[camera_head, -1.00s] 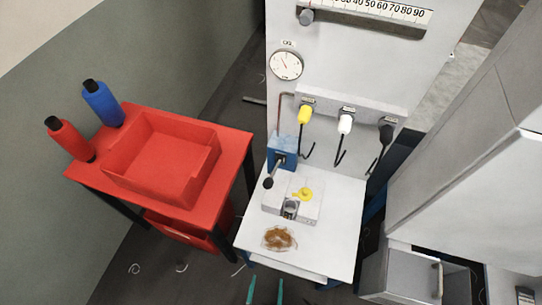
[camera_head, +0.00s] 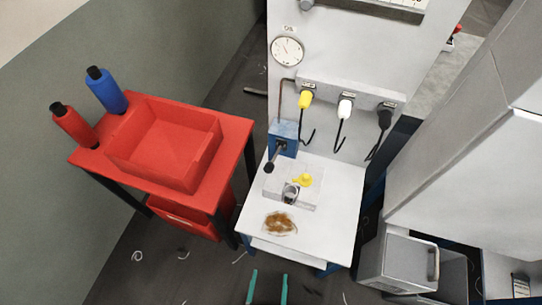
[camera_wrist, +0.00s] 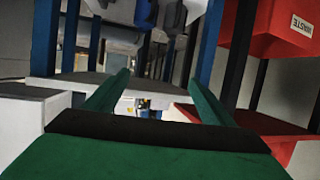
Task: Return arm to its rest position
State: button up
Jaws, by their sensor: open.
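My gripper (camera_head: 268,287) shows at the bottom edge of the head view as two green fingertips, apart and with nothing between them. It is in front of and below the white work table (camera_head: 340,205), clear of it. In the wrist view my gripper (camera_wrist: 156,98) has its two green fingers spread and empty, pointing past blue table legs (camera_wrist: 209,45). The rest of my arm is out of the head view.
A red table (camera_head: 228,150) with a red bin (camera_head: 165,150) and two bottles stands left. A white machine panel (camera_head: 340,50) rises behind the work table. A grey cabinet (camera_head: 470,160) is at right. A red waste bin (camera_wrist: 275,30) shows upper right in the wrist view.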

notch_tip(320, 180, up, 30)
jog(key=s+n+t+y, duration=0.1)
jog(key=y, duration=0.1)
jog(key=shift+s+d, duration=0.15)
jog(key=shift+d, duration=0.15)
jog(key=shift+f, duration=0.1)
